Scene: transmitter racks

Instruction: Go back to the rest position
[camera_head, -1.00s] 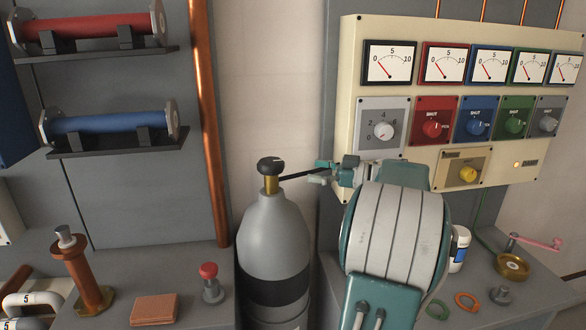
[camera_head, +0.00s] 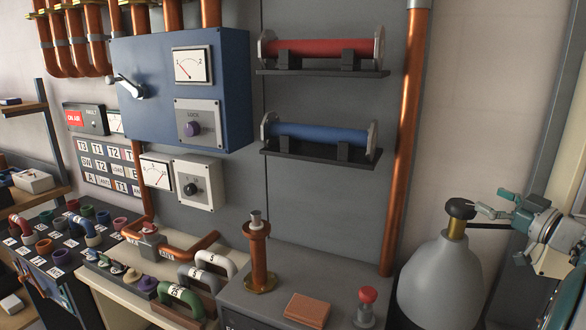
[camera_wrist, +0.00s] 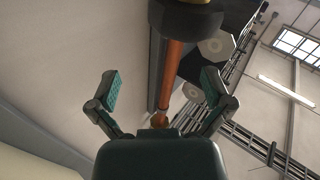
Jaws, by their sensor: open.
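My gripper (camera_head: 500,210) is at the right of the head view, beside the black knob (camera_head: 460,208) on top of the grey gas cylinder (camera_head: 440,280). In the head view one finger lies close to the knob; I cannot tell if it touches. In the wrist view my gripper (camera_wrist: 160,100) has its two teal-padded fingers spread wide with nothing between them. A dark round knob (camera_wrist: 186,16) shows at the top there, beyond the fingertips. Most of my arm is cut off by the right edge of the head view.
A copper pipe (camera_head: 408,130) runs up the wall left of the cylinder. A grey bench (camera_head: 240,300) holds a copper post (camera_head: 258,255), a brown block (camera_head: 307,310) and a red-topped knob (camera_head: 367,297). A blue box (camera_head: 150,80) and two shelved tubes are on the wall.

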